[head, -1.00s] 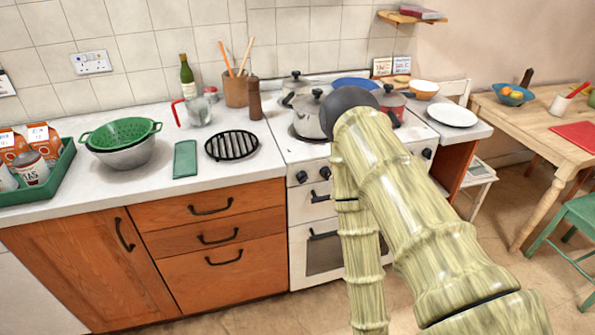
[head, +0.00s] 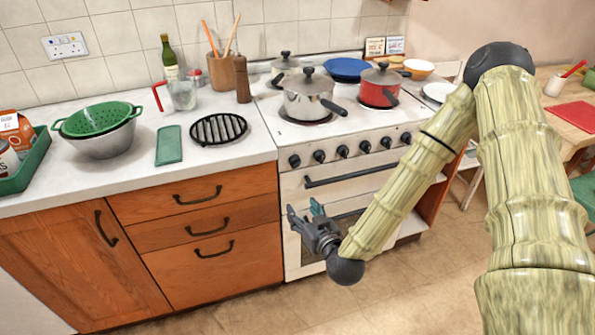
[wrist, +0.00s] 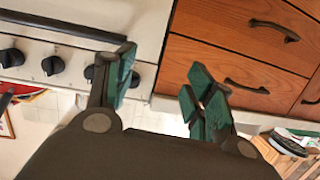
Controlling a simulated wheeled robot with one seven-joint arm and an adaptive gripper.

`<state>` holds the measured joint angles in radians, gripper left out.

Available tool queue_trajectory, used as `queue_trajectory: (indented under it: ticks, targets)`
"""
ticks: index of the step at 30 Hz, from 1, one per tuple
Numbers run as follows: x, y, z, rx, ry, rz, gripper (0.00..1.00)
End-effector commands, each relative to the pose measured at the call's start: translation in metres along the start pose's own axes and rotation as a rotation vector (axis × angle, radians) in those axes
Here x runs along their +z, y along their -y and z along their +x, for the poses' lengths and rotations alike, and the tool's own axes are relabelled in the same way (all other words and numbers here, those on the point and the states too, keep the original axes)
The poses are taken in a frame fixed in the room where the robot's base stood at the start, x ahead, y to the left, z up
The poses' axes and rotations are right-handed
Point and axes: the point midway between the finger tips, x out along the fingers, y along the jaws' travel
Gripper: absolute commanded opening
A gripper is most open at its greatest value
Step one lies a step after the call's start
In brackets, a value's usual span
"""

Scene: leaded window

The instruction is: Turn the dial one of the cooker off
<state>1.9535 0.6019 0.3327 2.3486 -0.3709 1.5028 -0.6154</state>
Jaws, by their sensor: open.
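The white cooker (head: 300,200) has a row of several black dials along its front panel. The leftmost dial (head: 294,161) and the one beside it (head: 319,156) show clearly; I see no numbers, so I cannot tell which is dial one. My gripper (head: 304,210) is open and empty, in front of the oven door and below the leftmost dials, touching nothing that I can see. In the wrist view, my gripper's green-tipped fingers (wrist: 163,80) are apart. There, a dial (wrist: 52,65) is clear and another (wrist: 89,72) is partly hidden behind a finger.
A dark oven handle (head: 350,173) runs below the dials. A steel pot (head: 308,100) and a red pot (head: 378,88) stand on the hob. Wooden drawers (head: 205,215) adjoin the cooker on the left. The floor in front (head: 270,312) is clear.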

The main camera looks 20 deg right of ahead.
Motion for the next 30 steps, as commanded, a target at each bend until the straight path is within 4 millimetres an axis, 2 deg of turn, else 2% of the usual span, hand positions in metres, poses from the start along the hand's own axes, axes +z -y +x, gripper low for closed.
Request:
queue_trajectory:
  ticks: [1, 3, 7, 14, 30]
  targets:
    - [-0.016, -0.007, 0.005, 0.023, -0.057, -0.003, 0.54]
    - [-0.034, -0.016, 0.009, 0.049, -0.116, -0.013, 0.54]
    - [-0.055, -0.025, 0.012, 0.08, -0.183, -0.024, 0.54]
    - [-0.064, -0.029, 0.025, 0.089, -0.201, -0.028, 0.54]
    - [-0.079, -0.036, 0.103, 0.088, -0.199, -0.027, 0.54]
